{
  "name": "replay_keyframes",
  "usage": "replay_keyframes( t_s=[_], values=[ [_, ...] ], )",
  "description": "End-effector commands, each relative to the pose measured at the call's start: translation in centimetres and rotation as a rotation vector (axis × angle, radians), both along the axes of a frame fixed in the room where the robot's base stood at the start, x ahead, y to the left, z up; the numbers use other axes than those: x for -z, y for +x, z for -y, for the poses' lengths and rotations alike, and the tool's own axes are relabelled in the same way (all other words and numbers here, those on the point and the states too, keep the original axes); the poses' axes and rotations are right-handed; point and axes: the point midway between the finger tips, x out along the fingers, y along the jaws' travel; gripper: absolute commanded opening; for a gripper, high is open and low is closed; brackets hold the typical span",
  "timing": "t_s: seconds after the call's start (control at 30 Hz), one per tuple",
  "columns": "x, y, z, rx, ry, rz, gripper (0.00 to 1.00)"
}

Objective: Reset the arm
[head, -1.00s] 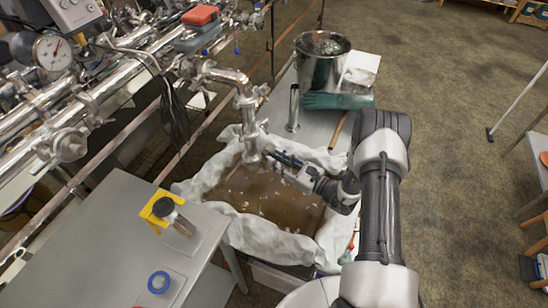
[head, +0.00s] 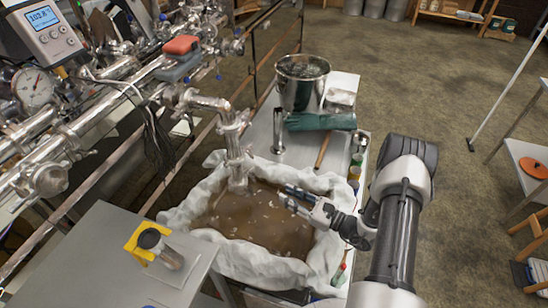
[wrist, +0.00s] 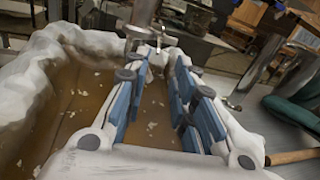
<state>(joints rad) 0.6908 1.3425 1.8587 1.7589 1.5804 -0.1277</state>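My gripper (head: 284,193) hangs over the right part of the cloth-lined tub (head: 185,212), to the right of the steel outlet pipe (head: 236,150). In the wrist view my gripper (wrist: 162,75) has its blue-padded fingers spread apart, with nothing between them. The pipe also shows beyond the fingertips in the wrist view (wrist: 143,15). The tub holds brown liquid (head: 252,225) with pale flecks on it. My arm comes in from the right side of the head view.
A steel bucket (head: 301,85), a green glove (head: 318,122) and a steel cylinder (head: 278,132) stand behind the tub. A yellow-framed instrument (head: 146,243) stands on the metal table (head: 85,255) at front left. Pipes fill the upper left. Floor on the right is mostly clear.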

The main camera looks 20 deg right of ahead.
Motion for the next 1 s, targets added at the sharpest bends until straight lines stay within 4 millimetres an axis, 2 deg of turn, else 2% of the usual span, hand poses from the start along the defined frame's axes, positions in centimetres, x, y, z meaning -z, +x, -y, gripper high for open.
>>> replay_keyframes(
  t_s=[0.13, 0.23, 0.37, 0.47, 0.6, 0.7, 0.83, 1.0],
  values=[
    [-0.1, 0.0, -0.1, -0.003, -0.002, 0.001, 0.24],
    [-1.2, 0.2, -0.7, -0.039, -0.02, 0.012, 0.24],
    [-5.4, 0.1, -3.3, -0.18, -0.094, 0.049, 0.24],
    [-9.5, -0.9, -6.3, -0.342, -0.191, 0.09, 0.24],
    [-14.6, -3.8, -10.2, -0.57, -0.352, 0.146, 0.24],
    [-17.4, -6.5, -12.4, -0.721, -0.478, 0.187, 0.24],
    [-20.4, -10.4, -14.4, -0.903, -0.663, 0.247, 0.24],
    [-23.1, -15.5, -15.4, -1.107, -0.932, 0.33, 0.24]
  ],
)
